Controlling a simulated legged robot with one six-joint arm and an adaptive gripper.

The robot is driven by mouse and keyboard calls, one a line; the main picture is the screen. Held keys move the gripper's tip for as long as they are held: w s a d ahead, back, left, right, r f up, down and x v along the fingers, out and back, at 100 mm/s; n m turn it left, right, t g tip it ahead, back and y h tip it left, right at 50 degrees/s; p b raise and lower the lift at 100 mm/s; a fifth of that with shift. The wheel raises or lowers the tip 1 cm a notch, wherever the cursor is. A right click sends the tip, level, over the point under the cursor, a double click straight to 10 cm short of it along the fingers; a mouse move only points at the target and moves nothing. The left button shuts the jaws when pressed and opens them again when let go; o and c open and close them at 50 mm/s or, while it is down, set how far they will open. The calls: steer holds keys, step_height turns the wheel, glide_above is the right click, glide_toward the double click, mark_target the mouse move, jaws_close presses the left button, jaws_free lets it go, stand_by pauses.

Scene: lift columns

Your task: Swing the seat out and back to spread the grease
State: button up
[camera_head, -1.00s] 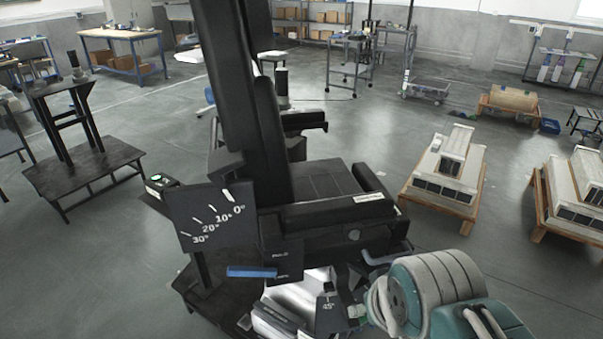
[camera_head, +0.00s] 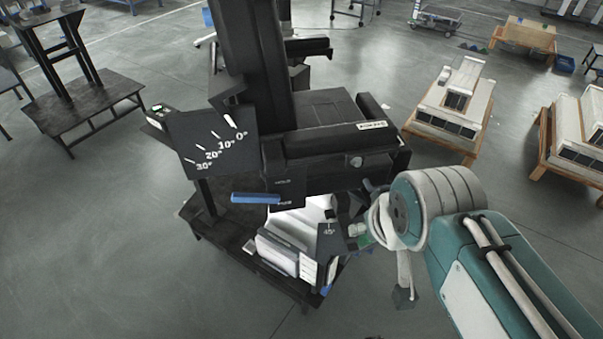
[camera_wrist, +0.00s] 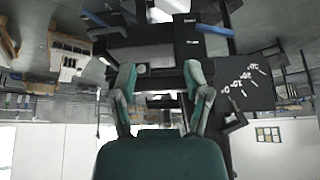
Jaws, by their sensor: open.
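The black seat (camera_head: 325,110) is mounted on a column, with its tall backrest (camera_head: 255,60) rising behind it and an armrest (camera_head: 335,138) along the near side. A black angle plate (camera_head: 213,143) with marks from 0° to 30° stands at its left. A blue handle (camera_head: 255,198) sits below the seat. My gripper (camera_wrist: 160,68) shows in the wrist view with two teal fingers spread apart and nothing between them. The seat's dark underside and side (camera_wrist: 150,55) lie beyond the fingertips; I cannot tell whether they touch. In the head view my wrist mostly hides the gripper.
A black stand (camera_head: 75,110) is at left. Pallets with pale blocks (camera_head: 450,110) stand at right. Floor at lower left is clear.

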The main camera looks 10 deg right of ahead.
stand_by(0.4)
steer(key=w+d+f+n+t+h, duration=0.1)
steer(key=w+d+f+n+t, duration=0.1)
steer(key=w+d+f+n, duration=0.65)
steer(key=w+d+f+n+t+h, duration=0.15)
steer(key=w+d, duration=0.45)
steer(key=w, duration=0.7)
steer(key=w+d+f+n+t+y, duration=0.1)
steer(key=d+f+n+t+y, duration=0.2)
steer(key=f, duration=0.7)
steer(key=d+f+n+t+y, duration=0.1)
steer(key=d+f+n+t, duration=0.4)
steer(key=f, duration=0.5)
steer(key=shift+n+g, duration=0.4)
steer(key=shift+g, duration=0.35)
steer(key=x, duration=1.1)
steer(key=shift+w, duration=0.1)
steer(key=shift+h, duration=0.25)
jaws_close()
